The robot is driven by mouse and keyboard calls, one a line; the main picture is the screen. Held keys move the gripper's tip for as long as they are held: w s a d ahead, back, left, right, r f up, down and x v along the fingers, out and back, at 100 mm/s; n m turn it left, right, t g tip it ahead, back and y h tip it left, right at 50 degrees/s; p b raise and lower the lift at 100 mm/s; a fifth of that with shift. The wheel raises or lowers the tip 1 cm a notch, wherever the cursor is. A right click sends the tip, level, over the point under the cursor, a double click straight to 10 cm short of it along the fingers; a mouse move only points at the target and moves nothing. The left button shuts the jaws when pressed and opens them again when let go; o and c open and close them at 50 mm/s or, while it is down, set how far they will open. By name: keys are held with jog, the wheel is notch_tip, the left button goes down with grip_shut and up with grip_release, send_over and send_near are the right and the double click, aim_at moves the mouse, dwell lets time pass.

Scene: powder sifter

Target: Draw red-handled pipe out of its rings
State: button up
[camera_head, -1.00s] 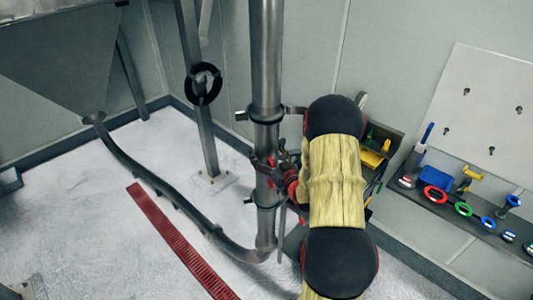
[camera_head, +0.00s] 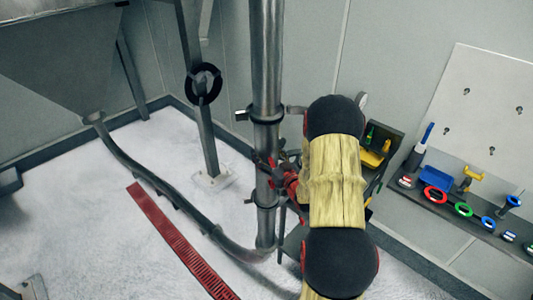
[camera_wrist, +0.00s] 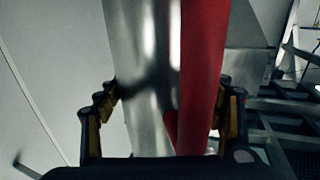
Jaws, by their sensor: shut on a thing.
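A steel pipe (camera_head: 267,60) stands upright left of my arm in the head view. A dark ring (camera_head: 267,116) is around it at mid height, and a lower ring (camera_head: 265,203) is around it near the bottom. My gripper (camera_head: 270,170) is at the pipe between these rings, partly hidden by my arm; red shows there. In the wrist view, the red handle (camera_wrist: 204,65) runs along the steel pipe (camera_wrist: 145,50). My gripper (camera_wrist: 166,95) is shut on the red handle, with a finger on each side; the contact itself is hard to see.
A dark hose (camera_head: 160,185) runs from the hopper (camera_head: 65,55) to the pipe's foot. A red floor grate (camera_head: 180,240) lies left. A tool shelf (camera_head: 470,222) and a pegboard (camera_head: 485,110) are on the right wall.

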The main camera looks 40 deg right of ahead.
aim_at(271, 157)
jog(key=c, duration=0.4)
jog(key=shift+o, duration=0.2)
jog(key=shift+w+d+r, duration=0.1)
jog(key=shift+w+r, duration=0.05)
jog(key=shift+r, duration=0.05)
jog(key=shift+r+b, duration=0.35)
jog(key=shift+b, duration=0.05)
dwell(2.2)
jog(key=shift+a+b+v, duration=0.2)
jog(key=shift+b+v, duration=0.25)
jog(key=shift+v, duration=0.45)
jog(key=shift+a+b+v, duration=0.15)
jog(key=shift+b+v, duration=0.3)
jog(key=shift+v, duration=0.45)
jog(key=shift+a+b+v, duration=0.2)
jog(key=shift+b+v, duration=0.25)
jog(key=shift+v, duration=0.45)
dwell(1.9)
